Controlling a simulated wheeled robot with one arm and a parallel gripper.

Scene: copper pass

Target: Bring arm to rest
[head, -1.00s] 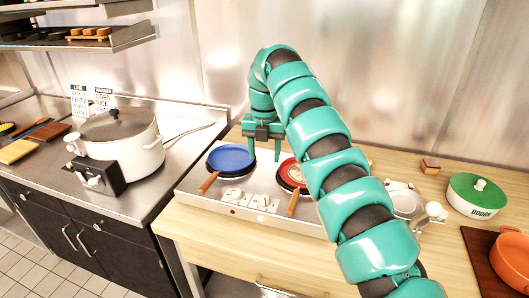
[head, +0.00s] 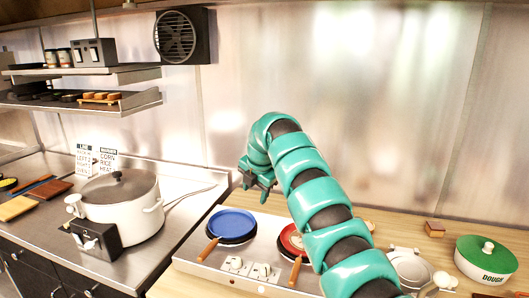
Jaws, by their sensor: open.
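My gripper (head: 258,184) is at the end of my teal arm, raised above the back of the griddle plate (head: 213,263). It is open, and I see nothing between its fingers. A blue pan (head: 232,224) with a wooden handle sits on the plate below and to the left of the gripper. A red pan (head: 289,242) sits to its right, partly hidden behind my arm.
A white pot (head: 122,213) with a dark lid stands on the left counter. Shelves (head: 80,73) and a vent fan (head: 181,36) are on the wall at left. A green-lidded dough container (head: 487,258) and a small block (head: 435,229) are at right.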

